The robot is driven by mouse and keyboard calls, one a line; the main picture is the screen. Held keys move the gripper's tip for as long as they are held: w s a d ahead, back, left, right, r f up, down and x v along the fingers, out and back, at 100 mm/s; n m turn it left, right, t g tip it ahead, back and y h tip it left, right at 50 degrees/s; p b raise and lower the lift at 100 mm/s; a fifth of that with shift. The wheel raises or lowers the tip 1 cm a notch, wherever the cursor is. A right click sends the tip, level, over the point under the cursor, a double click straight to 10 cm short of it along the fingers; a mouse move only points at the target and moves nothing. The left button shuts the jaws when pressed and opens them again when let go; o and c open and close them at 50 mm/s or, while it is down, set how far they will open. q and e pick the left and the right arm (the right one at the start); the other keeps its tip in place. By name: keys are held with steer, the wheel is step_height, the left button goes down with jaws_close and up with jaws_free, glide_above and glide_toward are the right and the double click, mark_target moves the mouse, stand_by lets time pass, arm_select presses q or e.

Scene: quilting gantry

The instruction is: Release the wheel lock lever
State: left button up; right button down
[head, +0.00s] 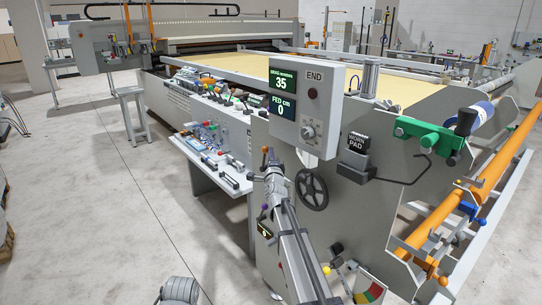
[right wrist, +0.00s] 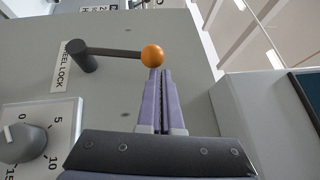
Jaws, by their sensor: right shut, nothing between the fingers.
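The wheel lock lever (right wrist: 112,51) shows in the right wrist view as a dark bar. It runs from a round hub (right wrist: 80,57) on the left to an orange ball knob (right wrist: 152,55) on the right. A "WHEEL LOCK" label (right wrist: 68,66) is beside the hub. My right gripper (right wrist: 157,76) has its purple fingers shut and empty, with the tips just below the ball; I cannot tell whether they touch it. In the head view my right gripper (head: 271,158) is at the machine's end panel, close to the small orange ball (head: 265,149). My left gripper is out of view.
A dial (right wrist: 25,142) is at lower left in the right wrist view. In the head view a control box (head: 304,105) overhangs above, and a dark handwheel (head: 312,189) is just right of my right gripper. A shelf of tools (head: 215,155) is to the left. The left floor is mostly open.

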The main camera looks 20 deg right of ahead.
steer(key=w, duration=0.1)
steer(key=w+a+r+p, duration=0.1)
steer(key=w, duration=0.1)
steer(key=w+a+r, duration=0.1)
steer(key=w, duration=0.1)
steer(key=shift+w, duration=0.1)
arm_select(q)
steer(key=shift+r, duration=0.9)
arm_select(e)
steer(key=shift+w+a+f, duration=0.1)
steer(key=shift+w+a, duration=0.2)
steer(key=shift+w, duration=0.4)
steer(key=shift+w+a, duration=0.25)
steer(key=shift+w, duration=0.55)
arm_select(q)
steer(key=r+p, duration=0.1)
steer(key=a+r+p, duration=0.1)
steer(key=p, duration=0.1)
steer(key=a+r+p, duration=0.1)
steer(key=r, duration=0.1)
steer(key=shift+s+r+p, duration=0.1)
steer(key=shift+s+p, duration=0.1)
steer(key=shift+p, duration=0.1)
arm_select(e)
steer(key=s+a+r, duration=0.3)
steer(key=s+r, duration=0.1)
steer(key=s, duration=0.4)
steer(key=shift+s, duration=0.35)
steer(key=shift+d+r, duration=0.1)
